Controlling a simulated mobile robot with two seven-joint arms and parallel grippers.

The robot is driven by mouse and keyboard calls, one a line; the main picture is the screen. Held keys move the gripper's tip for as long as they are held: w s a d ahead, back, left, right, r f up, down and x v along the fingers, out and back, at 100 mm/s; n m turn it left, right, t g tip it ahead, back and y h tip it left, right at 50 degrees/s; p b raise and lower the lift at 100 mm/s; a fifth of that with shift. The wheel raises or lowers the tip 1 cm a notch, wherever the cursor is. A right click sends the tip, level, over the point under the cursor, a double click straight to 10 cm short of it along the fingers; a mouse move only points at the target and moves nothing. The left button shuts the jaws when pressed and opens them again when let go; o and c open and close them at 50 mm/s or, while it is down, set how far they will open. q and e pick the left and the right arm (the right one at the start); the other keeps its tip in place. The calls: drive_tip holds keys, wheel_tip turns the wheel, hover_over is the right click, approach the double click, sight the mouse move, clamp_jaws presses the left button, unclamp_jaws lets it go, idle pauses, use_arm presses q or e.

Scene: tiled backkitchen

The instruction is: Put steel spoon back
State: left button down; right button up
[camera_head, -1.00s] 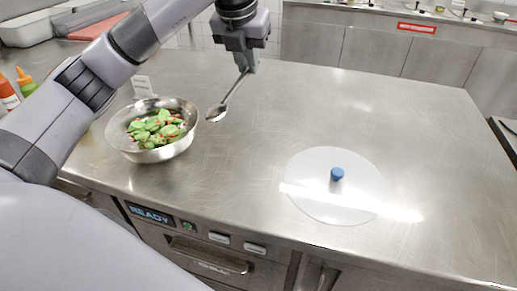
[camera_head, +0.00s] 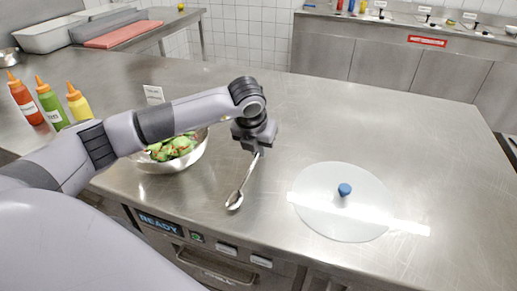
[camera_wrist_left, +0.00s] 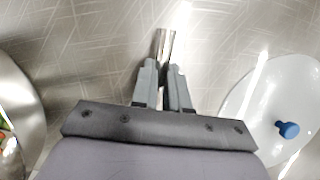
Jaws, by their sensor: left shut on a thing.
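The steel spoon (camera_head: 240,190) hangs tilted from my left gripper (camera_head: 258,150), its bowl toward the counter's front edge. The gripper is shut on the end of the spoon's handle. In the left wrist view the handle (camera_wrist_left: 165,42) shows just beyond the closed fingers of the left gripper (camera_wrist_left: 165,72). I cannot tell whether the spoon bowl touches the steel counter (camera_head: 300,120). The spoon is between the salad bowl and the round clear lid. My right gripper is not in view.
A steel bowl (camera_head: 180,163) of salad stands left of the spoon, partly behind my arm. A clear lid (camera_head: 325,212) with a blue knob lies to the right. Red, green and yellow bottles (camera_head: 50,104) and a small white card (camera_head: 153,94) stand at left. The counter's back right is clear.

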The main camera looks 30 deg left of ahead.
sight(252, 164)
use_arm(q)
drive_tip(key=shift+f, duration=0.55)
drive_tip(key=shift+f, duration=0.1)
drive_tip(key=c, duration=1.1)
unclamp_jaws()
drive_tip(key=b+v, duration=0.1)
drive_tip(key=v, duration=1.1)
drive_tip(key=shift+s, duration=0.1)
